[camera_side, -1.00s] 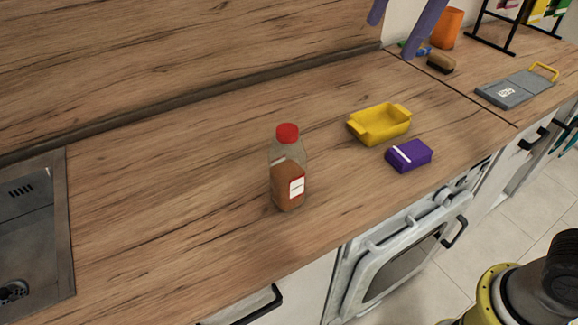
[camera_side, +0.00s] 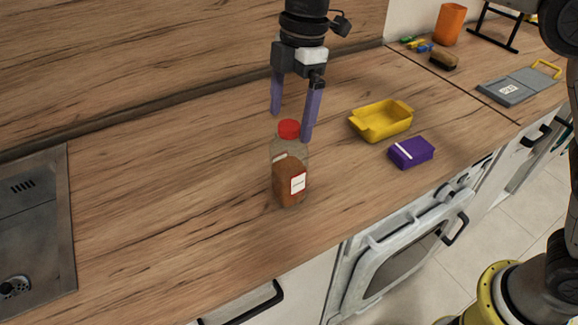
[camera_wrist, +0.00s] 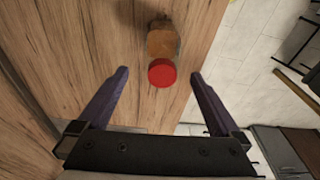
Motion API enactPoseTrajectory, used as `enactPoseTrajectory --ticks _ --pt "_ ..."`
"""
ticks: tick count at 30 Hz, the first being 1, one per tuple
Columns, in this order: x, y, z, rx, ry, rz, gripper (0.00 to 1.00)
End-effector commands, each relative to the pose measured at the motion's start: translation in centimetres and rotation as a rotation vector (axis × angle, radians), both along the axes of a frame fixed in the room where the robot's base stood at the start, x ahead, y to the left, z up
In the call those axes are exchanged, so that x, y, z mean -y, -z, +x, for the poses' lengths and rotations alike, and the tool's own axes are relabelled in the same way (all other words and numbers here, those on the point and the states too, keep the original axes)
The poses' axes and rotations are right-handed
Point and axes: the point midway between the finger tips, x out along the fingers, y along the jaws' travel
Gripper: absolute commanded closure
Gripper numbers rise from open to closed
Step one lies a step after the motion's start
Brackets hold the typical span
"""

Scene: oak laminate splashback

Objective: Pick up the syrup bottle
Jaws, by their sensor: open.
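The syrup bottle (camera_side: 289,180) stands upright on the wooden counter in the side view. It is clear with brown syrup, a white label and a red cap. My gripper (camera_side: 291,128) is open, its two purple fingers pointing down close by the bottle's top. The right finger's tip is near the red cap; in the side view I cannot tell whether they touch. In the wrist view the red cap (camera_wrist: 162,73) appears between and a little beyond the fingertips of my gripper (camera_wrist: 159,73), with space on both sides.
A yellow dish (camera_side: 382,121) and a purple box (camera_side: 411,152) sit to the right of the bottle. A metal sink (camera_side: 35,230) is at the left. A grey board (camera_side: 518,86), brush (camera_side: 444,60) and orange cup (camera_side: 449,24) are farther right. The counter left of the bottle is clear.

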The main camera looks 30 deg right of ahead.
Motion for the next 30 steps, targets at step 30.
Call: enactPoseTrajectory --ticks 30 --pt "-1.0 6.1 -0.4 0.002 0.0 0.001 0.27"
